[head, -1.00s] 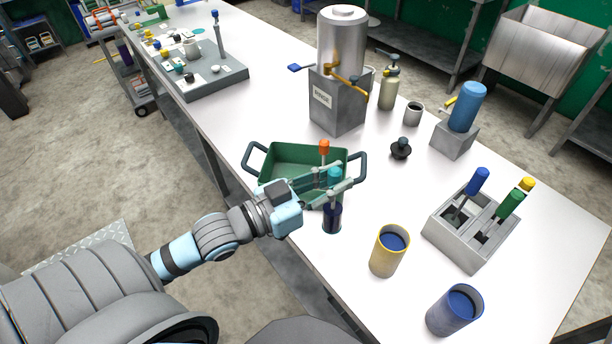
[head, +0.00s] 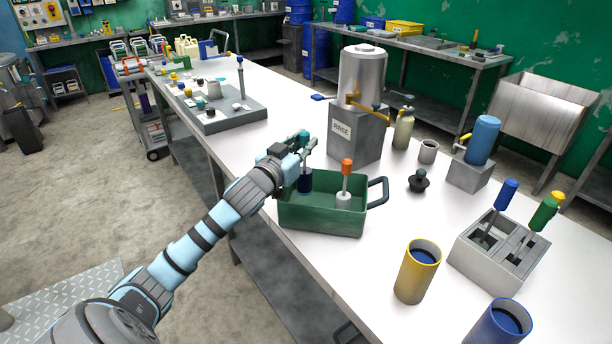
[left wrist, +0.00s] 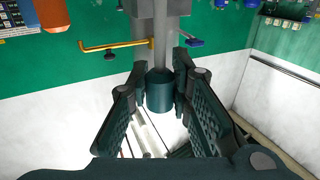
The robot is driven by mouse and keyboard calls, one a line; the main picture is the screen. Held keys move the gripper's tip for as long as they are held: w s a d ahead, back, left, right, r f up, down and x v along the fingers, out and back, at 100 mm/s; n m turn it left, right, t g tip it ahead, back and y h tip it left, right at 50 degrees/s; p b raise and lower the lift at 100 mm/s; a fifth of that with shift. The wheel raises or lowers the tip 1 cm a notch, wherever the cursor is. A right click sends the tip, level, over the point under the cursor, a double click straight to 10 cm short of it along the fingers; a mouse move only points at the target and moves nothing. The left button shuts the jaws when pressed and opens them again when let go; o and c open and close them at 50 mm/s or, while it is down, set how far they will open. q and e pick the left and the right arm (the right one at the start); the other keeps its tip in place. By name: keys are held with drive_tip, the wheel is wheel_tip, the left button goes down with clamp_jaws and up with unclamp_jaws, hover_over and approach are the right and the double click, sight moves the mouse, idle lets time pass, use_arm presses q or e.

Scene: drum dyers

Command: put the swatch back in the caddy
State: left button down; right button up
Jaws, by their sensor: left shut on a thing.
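My left gripper (head: 303,145) is shut on the teal handle of the swatch, whose dark blue lower end (head: 304,181) hangs down at the left part of the green caddy (head: 320,219). I cannot tell whether that end touches the caddy floor. In the left wrist view the teal handle (left wrist: 159,91) sits between the two fingers (left wrist: 160,105). An orange-handled piece with a pale base (head: 345,182) stands upright in the caddy, right of the swatch. My right gripper is not in view.
The grey rinse tank (head: 357,135) stands just behind the caddy. A black knob (head: 419,181) is to the right. A yellow cup (head: 417,271), a blue cup (head: 498,325) and a grey slotted rack (head: 496,252) with coloured handles stand nearer on the right.

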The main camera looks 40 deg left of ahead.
use_arm(q)
drive_tip(key=f, duration=0.2)
drive_tip(key=f+b, duration=0.1)
drive_tip(key=f, duration=0.3)
drive_tip(key=shift+w+f+b, duration=0.3)
drive_tip(key=shift+w+f, duration=0.1)
drive_tip(key=shift+s+r, duration=0.1)
drive_tip(key=shift+s, duration=0.05)
drive_tip(key=c, duration=1.5)
unclamp_jaws()
drive_tip(key=shift+o, duration=0.2)
drive_tip(key=s+d, duration=0.1)
drive_tip(key=s, duration=0.5)
drive_tip(key=p, duration=0.1)
approach(304, 167)
drive_tip(key=shift+s+d, duration=0.2)
drive_tip(key=shift+s, duration=0.45)
